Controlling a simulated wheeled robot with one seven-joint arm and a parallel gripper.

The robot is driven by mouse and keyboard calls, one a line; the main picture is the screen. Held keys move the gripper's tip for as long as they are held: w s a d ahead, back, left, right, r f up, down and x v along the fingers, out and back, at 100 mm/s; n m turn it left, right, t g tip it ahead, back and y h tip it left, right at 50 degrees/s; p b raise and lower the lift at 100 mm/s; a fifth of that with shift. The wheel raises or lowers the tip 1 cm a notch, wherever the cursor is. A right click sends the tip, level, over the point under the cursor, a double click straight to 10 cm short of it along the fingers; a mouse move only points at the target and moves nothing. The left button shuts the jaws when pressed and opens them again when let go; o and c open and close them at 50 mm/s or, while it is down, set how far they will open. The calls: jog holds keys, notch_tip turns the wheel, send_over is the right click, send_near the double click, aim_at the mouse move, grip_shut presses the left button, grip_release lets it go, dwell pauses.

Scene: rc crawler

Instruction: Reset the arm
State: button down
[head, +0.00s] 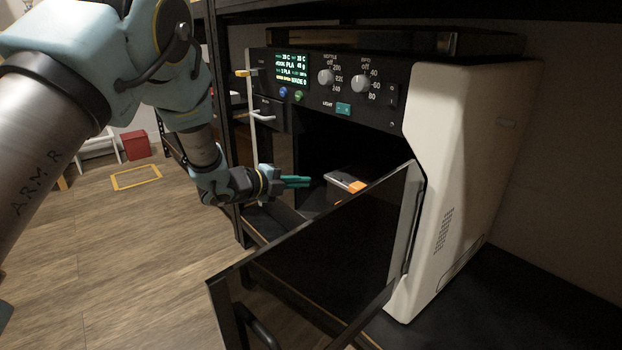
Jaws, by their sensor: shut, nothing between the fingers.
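My arm comes in from the upper left, bends down and ends at my gripper (297,182). The gripper's teal fingers are together, with nothing between them. They point right, at the front opening of a white and black 3D printer (462,150). The printer's dark glass door (325,255) stands open toward me, below and right of the gripper. Inside the opening is a grey box-like part with an orange piece (356,187), a little right of the fingertips and apart from them.
The printer stands on a dark shelf (520,300). Its panel has a lit screen (292,68) and knobs. A white rod (251,120) stands near the gripper, left of the opening. Wooden floor (110,240) is clear at left, with a red box (136,145) farther back.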

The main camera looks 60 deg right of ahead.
jog(key=shift+p+v, duration=0.5)
jog(key=shift+v, duration=1.8)
jog(key=shift+f, duration=0.1)
